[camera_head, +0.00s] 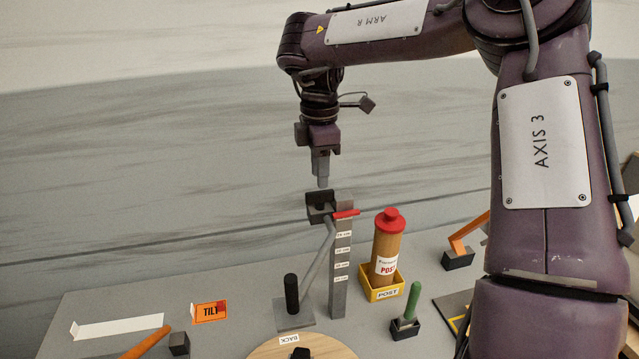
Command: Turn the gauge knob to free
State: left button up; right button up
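The gauge is a grey upright post (340,275) with several small white scale labels, standing on the grey table. At its top are a dark block (318,206) and a red bar (346,214). I cannot tell which part is the knob, nor any "free" mark. My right gripper (323,184) points down just above the dark block; its fingers look close together, but the side-on view hides any gap. I cannot tell if it touches the block. My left gripper is not in view.
A wooden disc (335,348) lies in front. An orange TILT sign (209,312) stands left.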

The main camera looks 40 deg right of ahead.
aim_at(319, 191)
notch_tip(319, 191, down, 3)
jog(key=shift+d+f+p, duration=0.1)
jog(key=shift+f+p, duration=0.1)
jog(key=shift+p, duration=0.35)
jog(key=shift+w+f, duration=0.15)
jog(key=shift+f, duration=0.2)
jog(key=shift+d+f, duration=0.1)
jog(key=shift+f, duration=0.05)
jog(key=shift+c, duration=0.7)
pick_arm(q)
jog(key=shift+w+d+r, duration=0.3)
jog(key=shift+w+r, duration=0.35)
pick_arm(e)
grip_shut()
